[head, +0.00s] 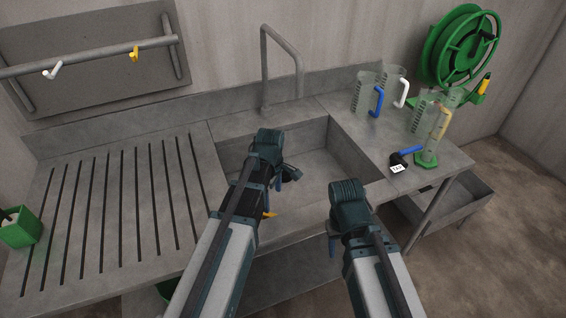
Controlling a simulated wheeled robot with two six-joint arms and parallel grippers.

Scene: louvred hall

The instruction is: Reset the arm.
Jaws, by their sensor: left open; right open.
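My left gripper (288,174) is over the sink basin, at the end of the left arm, which reaches up from the bottom of the view. It is open, and nothing shows between its fingers. My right gripper (332,240) hangs below the end of the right arm, near the sink's front edge. It is open, its fingers are partly hidden by its own wrist, and I see nothing held in it. Both grippers appear clear of the jugs.
The sink basin (318,170) lies beneath my arms, with a tall faucet (283,55) behind. Several measuring jugs and a black tagged valve with a blue handle (410,150) stand right. A green hose reel (460,45) is on the wall. The slotted drainboard (85,165) is clear.

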